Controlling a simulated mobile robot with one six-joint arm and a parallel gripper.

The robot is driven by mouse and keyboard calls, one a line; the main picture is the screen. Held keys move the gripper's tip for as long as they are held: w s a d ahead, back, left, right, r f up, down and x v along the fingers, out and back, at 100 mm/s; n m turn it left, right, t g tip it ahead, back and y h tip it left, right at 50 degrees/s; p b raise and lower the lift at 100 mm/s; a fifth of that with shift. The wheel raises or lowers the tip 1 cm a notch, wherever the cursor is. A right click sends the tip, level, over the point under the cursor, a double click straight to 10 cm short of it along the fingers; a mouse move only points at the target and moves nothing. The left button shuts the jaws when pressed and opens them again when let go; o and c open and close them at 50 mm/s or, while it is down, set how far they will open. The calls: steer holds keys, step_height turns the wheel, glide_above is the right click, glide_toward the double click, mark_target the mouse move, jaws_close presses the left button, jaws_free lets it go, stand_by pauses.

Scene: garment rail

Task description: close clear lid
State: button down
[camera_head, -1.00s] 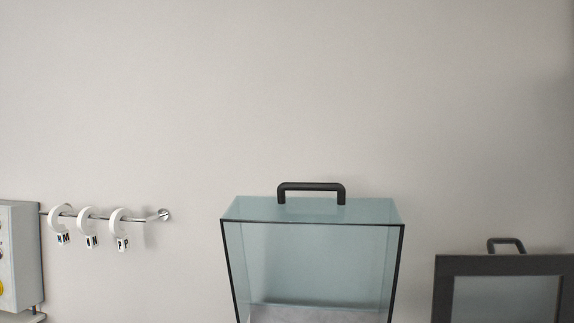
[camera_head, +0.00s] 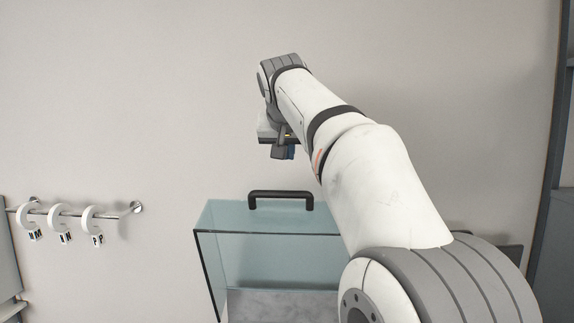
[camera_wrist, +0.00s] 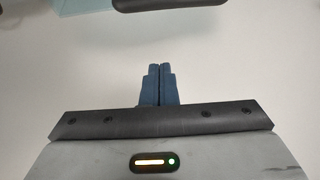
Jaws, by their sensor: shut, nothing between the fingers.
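The clear lid (camera_head: 225,217) is a see-through bluish box-shaped cover with dark edges, standing raised with a black handle (camera_head: 281,194) on top. My arm hides its right side. My gripper (camera_head: 284,153) is above the handle and apart from it. In the wrist view the blue fingers (camera_wrist: 159,68) are together with nothing between them. The black handle (camera_wrist: 170,4) shows at the top edge there, beyond the fingertips, with part of the bluish lid (camera_wrist: 80,8) at upper left.
A metal rail (camera_head: 110,215) with white rings and letter tags is on the wall at left. A grey cabinet edge (camera_head: 8,265) is at far left, and dark shelving (camera_head: 562,190) at far right. The wall above the lid is clear on the left.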

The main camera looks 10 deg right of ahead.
steer(key=p+x, duration=0.2)
steer(key=x, duration=0.6)
steer(key=shift+w+d+f, duration=0.15)
steer(key=shift+w+f, duration=0.05)
steer(key=s+f, duration=0.1)
steer(key=s+a+f, duration=0.1)
steer(key=shift+s, duration=0.3)
steer(key=shift+f, duration=0.35)
steer(key=shift+s, duration=0.15)
steer(key=shift+f, duration=0.1)
